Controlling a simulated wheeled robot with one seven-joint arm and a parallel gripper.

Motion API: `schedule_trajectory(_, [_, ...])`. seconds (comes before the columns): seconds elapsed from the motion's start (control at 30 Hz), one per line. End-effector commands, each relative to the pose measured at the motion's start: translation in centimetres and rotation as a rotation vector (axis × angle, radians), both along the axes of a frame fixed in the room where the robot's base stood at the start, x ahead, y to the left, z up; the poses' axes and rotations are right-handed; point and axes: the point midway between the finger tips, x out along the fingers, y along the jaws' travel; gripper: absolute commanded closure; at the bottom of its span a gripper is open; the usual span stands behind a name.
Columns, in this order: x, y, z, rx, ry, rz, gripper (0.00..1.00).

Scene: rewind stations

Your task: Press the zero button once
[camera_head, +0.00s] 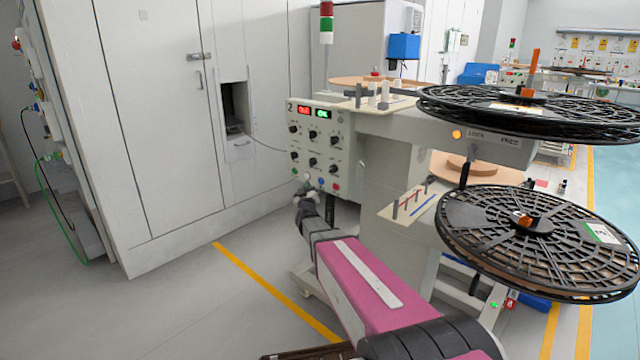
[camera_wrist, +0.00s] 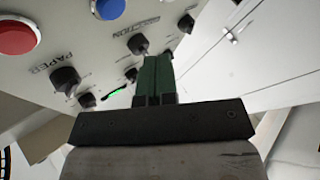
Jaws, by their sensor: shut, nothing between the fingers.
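The control panel (camera_head: 319,150) is an upright cream face with two lit displays, several black knobs and a bottom row of small round buttons. A blue button (camera_head: 321,182) and a red button (camera_head: 336,187) show in that row. In the wrist view the panel is upside down, with the red button (camera_wrist: 17,38) at upper left and the blue button (camera_wrist: 108,8) at the top edge. I cannot read which button is zero. My gripper (camera_head: 303,193) is at the panel's lower left. Its green fingers (camera_wrist: 157,60) are shut and empty, appearing beside a black knob (camera_wrist: 137,44); contact cannot be told.
A black reel (camera_head: 475,235) and another above it (camera_head: 530,112) stick out on the machine's right. A small peg shelf (camera_head: 410,203) is right of my arm. Tall grey cabinets (camera_head: 150,120) stand behind at left. The floor (camera_head: 190,310) at lower left is clear.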

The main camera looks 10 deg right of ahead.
Motion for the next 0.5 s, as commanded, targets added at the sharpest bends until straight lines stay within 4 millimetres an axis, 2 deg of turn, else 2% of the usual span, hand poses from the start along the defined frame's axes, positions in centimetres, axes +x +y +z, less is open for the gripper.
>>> schedule_trajectory(0.2, [1.6, -2.1, 0.0, 0.000, 0.001, 0.000, 1.00])
schedule_trajectory(0.5, [2.4, -3.2, 0.0, 0.000, 0.001, 0.001, 1.00])
